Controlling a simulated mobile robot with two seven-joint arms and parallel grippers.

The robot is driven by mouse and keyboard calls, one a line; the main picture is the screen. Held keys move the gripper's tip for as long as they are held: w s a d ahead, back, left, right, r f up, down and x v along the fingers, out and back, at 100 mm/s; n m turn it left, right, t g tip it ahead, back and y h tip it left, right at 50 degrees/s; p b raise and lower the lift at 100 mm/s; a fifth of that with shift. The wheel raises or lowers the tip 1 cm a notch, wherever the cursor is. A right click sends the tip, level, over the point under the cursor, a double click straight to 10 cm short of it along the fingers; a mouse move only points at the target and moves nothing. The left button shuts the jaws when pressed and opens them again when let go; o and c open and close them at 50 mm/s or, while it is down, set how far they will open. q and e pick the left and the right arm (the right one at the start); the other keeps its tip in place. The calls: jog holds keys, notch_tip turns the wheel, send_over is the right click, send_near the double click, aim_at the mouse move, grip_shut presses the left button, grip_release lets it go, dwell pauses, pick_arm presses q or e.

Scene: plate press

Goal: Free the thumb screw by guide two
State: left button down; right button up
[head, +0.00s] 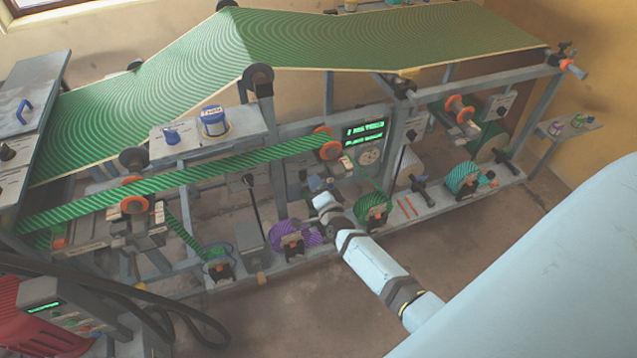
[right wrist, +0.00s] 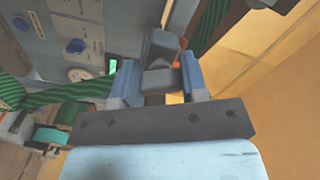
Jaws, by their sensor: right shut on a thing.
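My right gripper (head: 320,197) reaches in from the lower right to the front middle of the press, below the orange guide rollers (head: 330,146) beside the green web. In the right wrist view, its two blue fingers (right wrist: 158,82) are shut on a dark grey, blocky part (right wrist: 161,50). The part sits between the fingers, with a bit of orange behind it. I cannot tell for sure that this part is the thumb screw by guide two, and no guide number is readable. My left gripper is not in view.
Purple (head: 296,238) and green (head: 373,208) rolls sit on the low rail to either side of my right gripper. A lit display panel (head: 364,133) is behind. A blue-lidded jar (head: 213,121) stands on a grey shelf.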

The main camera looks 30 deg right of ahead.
jog(key=n+p, duration=0.1)
jog(key=n, duration=0.4)
dwell(0.5)
jog(key=o, duration=0.9)
jog(key=shift+f, duration=0.1)
jog(key=shift+s, duration=0.1)
jog(key=b+v, duration=0.1)
jog(key=v, duration=1.2)
jog(key=shift+s+a+b, duration=0.15)
jog(key=shift+s+b, duration=0.15)
jog(key=shift+b, duration=0.1)
